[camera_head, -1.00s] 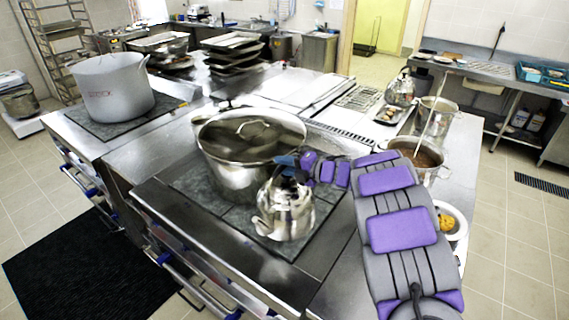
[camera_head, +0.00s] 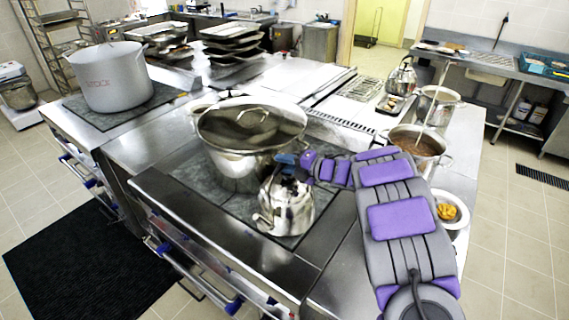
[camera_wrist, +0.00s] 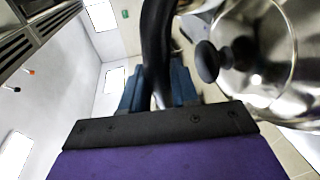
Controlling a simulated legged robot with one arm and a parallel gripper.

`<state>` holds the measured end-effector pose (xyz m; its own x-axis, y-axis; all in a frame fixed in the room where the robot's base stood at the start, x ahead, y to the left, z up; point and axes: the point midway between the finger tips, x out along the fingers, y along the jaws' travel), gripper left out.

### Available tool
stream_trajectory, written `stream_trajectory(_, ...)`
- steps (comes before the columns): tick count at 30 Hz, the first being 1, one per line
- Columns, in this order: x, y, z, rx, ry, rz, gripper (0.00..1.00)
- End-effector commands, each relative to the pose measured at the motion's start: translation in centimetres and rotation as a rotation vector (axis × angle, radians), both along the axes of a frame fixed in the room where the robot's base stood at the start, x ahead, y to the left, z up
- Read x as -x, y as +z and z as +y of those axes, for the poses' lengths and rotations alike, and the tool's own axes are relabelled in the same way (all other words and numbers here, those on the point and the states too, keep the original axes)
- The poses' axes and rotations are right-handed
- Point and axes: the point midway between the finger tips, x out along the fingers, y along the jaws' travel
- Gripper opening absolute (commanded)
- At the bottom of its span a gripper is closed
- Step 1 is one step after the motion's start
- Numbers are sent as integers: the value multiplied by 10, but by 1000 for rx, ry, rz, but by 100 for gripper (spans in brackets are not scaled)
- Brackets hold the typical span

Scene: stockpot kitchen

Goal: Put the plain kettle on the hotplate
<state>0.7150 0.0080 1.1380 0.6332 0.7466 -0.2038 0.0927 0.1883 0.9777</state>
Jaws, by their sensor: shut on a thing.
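A shiny steel kettle (camera_head: 287,208) is at the front right of the dark hotplate (camera_head: 207,193), its spout toward the left. I cannot tell whether its base touches the plate or hangs just above it. My gripper (camera_head: 287,161) is shut on the kettle's black handle (camera_wrist: 157,45). In the wrist view the blue fingers (camera_wrist: 183,82) are around the handle, and the kettle's lid and black knob (camera_wrist: 207,61) show at the right. A second steel kettle (camera_head: 402,79) stands at the back right counter. I cannot tell from markings which is plain.
A large lidded steel pot (camera_head: 242,165) stands on the hotplate just behind the held kettle. A pot of brown food (camera_head: 420,146) and a white bowl (camera_head: 456,212) are at the right. A pale stockpot (camera_head: 110,80) stands at the left. The steel front edge (camera_head: 185,230) is clear.

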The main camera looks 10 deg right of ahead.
Motion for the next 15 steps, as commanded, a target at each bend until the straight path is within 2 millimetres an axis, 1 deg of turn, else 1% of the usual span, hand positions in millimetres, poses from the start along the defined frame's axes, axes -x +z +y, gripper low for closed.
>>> stream_trajectory(1,-1,4,0,-3,-1,-7,0)
stream_trajectory(15,-1,-2,-1,-3,-1,-7,0)
